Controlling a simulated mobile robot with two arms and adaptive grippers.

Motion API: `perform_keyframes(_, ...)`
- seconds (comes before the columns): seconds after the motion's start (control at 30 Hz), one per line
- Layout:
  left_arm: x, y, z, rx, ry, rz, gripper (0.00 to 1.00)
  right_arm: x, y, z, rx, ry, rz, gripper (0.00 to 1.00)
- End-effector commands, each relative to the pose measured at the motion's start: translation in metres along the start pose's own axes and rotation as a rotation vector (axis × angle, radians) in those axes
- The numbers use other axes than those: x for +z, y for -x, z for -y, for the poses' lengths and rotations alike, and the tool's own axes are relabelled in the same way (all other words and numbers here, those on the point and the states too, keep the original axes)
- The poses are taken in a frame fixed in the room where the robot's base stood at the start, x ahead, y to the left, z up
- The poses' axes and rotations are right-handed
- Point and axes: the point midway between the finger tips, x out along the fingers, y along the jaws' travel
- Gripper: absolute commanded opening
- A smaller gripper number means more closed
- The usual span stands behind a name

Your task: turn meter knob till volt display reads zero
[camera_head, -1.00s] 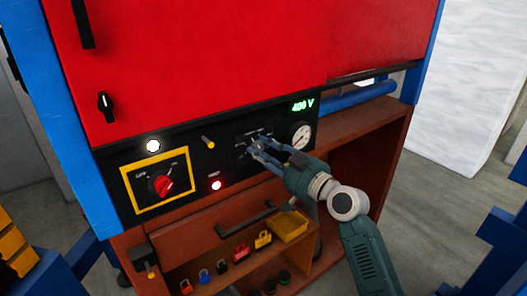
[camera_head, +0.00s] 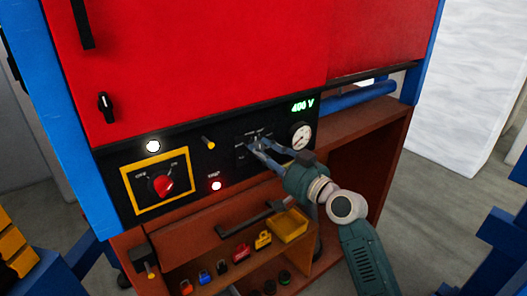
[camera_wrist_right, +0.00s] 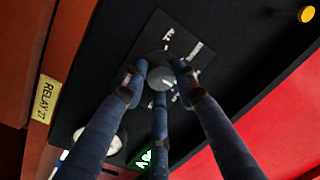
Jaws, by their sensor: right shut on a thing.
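The meter knob (camera_wrist_right: 160,78) is a small grey round knob on a dark label plate, seen in the right wrist view. My right gripper (camera_wrist_right: 161,84) is shut on it, with its blue-grey fingers around the knob. In the head view the right gripper (camera_head: 257,146) reaches the black panel from the lower right, and its fingers hide the knob. The volt display (camera_head: 303,105) shows green digits that read about 400 V. Part of the display (camera_wrist_right: 143,159) also shows in the right wrist view. My left gripper is not in view.
A round white gauge (camera_head: 301,136) sits just right of the knob. Below is a brown shelf with several padlocks and a yellow tray (camera_head: 289,226).

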Motion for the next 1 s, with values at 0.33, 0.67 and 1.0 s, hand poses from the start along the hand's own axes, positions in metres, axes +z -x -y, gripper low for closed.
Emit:
perform_keyframes(0.33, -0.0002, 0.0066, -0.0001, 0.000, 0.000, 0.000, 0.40, 0.0083, -0.0001, -0.0004, 0.001, -0.264, -0.004, 0.02)
perform_keyframes(0.67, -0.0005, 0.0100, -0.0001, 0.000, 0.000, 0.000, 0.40, 0.0095, -0.0002, -0.0005, 0.002, -0.390, -0.013, 0.02)
perform_keyframes(1.0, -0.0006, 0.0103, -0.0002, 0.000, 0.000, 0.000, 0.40, 0.0101, -0.0003, -0.0006, 0.002, -0.412, -0.015, 0.02)
